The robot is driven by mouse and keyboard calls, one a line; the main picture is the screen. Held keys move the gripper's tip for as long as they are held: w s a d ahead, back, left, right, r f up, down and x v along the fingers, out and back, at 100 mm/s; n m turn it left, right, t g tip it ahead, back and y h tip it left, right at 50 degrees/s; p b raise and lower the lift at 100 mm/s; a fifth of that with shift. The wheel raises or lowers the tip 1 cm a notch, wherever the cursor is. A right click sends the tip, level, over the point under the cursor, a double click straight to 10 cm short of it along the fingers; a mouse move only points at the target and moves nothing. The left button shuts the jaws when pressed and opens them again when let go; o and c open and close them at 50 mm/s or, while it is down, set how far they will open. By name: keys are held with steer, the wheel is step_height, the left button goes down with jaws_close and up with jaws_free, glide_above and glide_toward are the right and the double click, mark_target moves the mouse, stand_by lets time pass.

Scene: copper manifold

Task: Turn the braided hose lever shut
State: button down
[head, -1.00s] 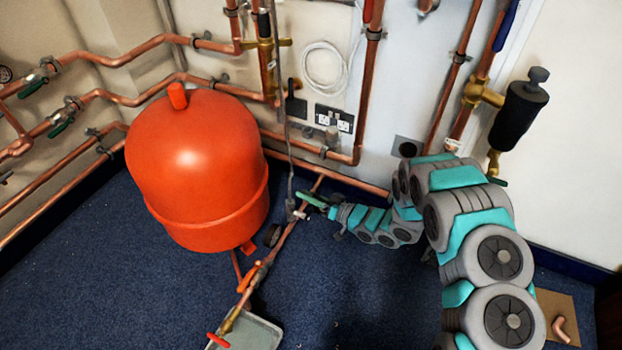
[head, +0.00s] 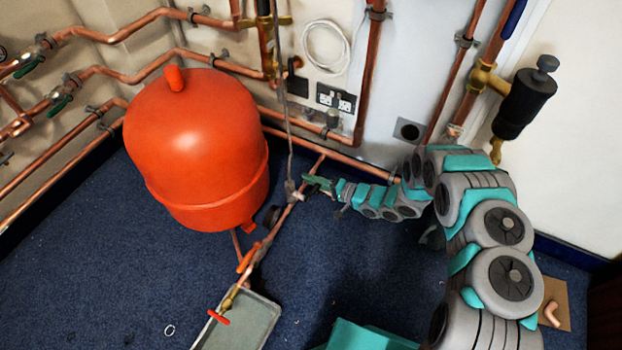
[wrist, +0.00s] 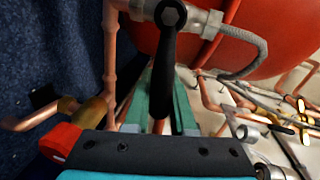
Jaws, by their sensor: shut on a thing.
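The braided hose lever (wrist: 163,62) is black and long in the wrist view. It runs from a round pivot on a grey valve body (wrist: 205,20) down between my green fingers. The grey braided hose (wrist: 250,42) curves from the valve to the right. My gripper (head: 318,183) is shut on the lever beside the thin copper pipe below the red vessel. Its fingers (wrist: 166,90) also show in the wrist view, one on each side of the lever. In the head view, the lever is too small and covered to make out.
The red vessel (head: 196,145) stands close left of my gripper. A grey tray (head: 255,322) lies on the floor, with a red-handled valve (head: 219,317) over it. Orange levers and copper pipes are nearby. Blue carpet (head: 350,270) is clear in the middle.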

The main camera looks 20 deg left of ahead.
steer(key=shift+w+f+m+b, duration=0.1)
steer(key=shift+f+m+b, duration=0.4)
steer(key=shift+m, duration=0.4)
steer(key=shift+f, duration=0.2)
steer(key=c, duration=0.8)
jaws_free()
steer(key=shift+o, duration=0.2)
steer(key=d+r, duration=0.1)
steer(key=d, duration=0.6)
steer(key=shift+s+d, duration=0.3)
steer(key=shift+s, duration=0.05)
steer(key=shift+r, duration=0.1)
